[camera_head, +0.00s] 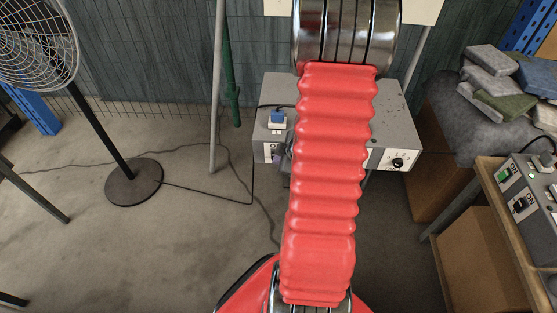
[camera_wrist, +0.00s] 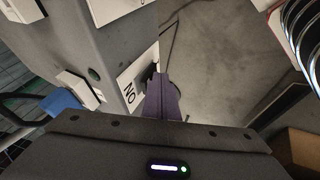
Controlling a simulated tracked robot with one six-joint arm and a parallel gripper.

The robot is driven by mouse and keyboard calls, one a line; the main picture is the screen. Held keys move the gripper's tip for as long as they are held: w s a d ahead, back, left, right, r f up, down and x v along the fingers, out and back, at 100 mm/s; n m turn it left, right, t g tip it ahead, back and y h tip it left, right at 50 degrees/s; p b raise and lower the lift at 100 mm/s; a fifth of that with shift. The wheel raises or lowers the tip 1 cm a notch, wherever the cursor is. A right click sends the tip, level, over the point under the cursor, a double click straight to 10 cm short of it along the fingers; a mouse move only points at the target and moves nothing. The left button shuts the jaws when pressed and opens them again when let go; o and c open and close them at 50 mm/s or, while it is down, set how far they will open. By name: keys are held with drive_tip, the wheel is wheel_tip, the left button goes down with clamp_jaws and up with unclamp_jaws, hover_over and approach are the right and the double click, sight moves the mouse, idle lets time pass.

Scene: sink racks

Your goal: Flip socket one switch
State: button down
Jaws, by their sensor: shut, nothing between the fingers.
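A grey metal box (camera_head: 274,90) stands behind my red arm. A blue plug (camera_head: 278,117) sits in a white socket on its left part. Below the socket is a white switch label (camera_head: 269,151). In the wrist view the label (camera_wrist: 130,95) reads "ON", turned over, and a dark switch (camera_wrist: 149,82) sits at its edge. My gripper (camera_wrist: 161,82) has purple fingers, shut and empty, close beside this switch; contact cannot be told. The blue plug also shows in the wrist view (camera_wrist: 62,101). The switch's position is unclear.
A round knob (camera_head: 398,162) is on the box's right front. A grey unit (camera_head: 528,188) with a green switch and an "ON" switch lies on a wooden table at right. A fan (camera_head: 134,183) stands at left, its cable on the floor. The left floor is mostly clear.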

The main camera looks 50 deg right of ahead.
drive_tip(key=shift+s+d+r, duration=0.1)
drive_tip(key=shift+r, duration=0.7)
